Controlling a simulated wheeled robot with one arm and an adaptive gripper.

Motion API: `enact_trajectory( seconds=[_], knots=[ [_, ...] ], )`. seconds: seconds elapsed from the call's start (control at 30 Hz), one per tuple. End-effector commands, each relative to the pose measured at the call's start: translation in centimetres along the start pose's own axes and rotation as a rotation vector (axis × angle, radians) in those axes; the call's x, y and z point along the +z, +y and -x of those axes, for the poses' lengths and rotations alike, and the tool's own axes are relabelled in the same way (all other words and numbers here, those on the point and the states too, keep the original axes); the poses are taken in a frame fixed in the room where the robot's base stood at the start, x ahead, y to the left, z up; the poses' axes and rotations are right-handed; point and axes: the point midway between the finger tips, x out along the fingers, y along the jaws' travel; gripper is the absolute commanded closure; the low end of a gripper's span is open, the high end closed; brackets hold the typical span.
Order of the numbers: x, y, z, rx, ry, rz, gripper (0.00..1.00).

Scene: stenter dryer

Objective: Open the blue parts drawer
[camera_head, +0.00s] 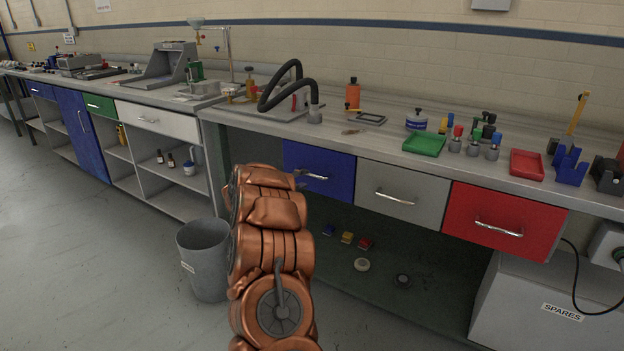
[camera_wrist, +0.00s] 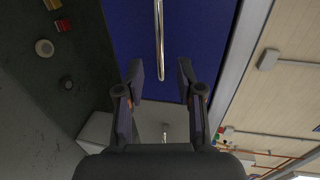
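The blue parts drawer (camera_head: 338,184) is under the bench top, left of a grey drawer, its front looking flush with it. Its silver bar handle (camera_head: 318,177) runs across the front. In the wrist view the blue front (camera_wrist: 205,30) fills the upper middle, and the handle (camera_wrist: 158,38) stands upright in the picture. My gripper (camera_wrist: 161,72) is open and empty, with the handle's lower end in line with the gap between the fingertips. I cannot tell the depth between fingers and handle. In the head view my copper arm hides most of the gripper and the drawer's left part.
A grey drawer (camera_head: 402,192) and a red drawer (camera_head: 502,218) are to the right. A grey bin (camera_head: 203,262) stands on the floor left of my arm. Trays, bottles and tools lie on the bench top (camera_head: 300,128). A white spares box (camera_head: 540,310) stands at lower right.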

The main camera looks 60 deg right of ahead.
Motion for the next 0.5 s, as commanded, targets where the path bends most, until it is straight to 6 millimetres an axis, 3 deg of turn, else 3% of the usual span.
enact_trajectory(
  seconds=[0.5],
  knots=[
    [0.1, 0.1, -5.8, 0.003, -0.003, 0.002, 0.63]
  ],
)
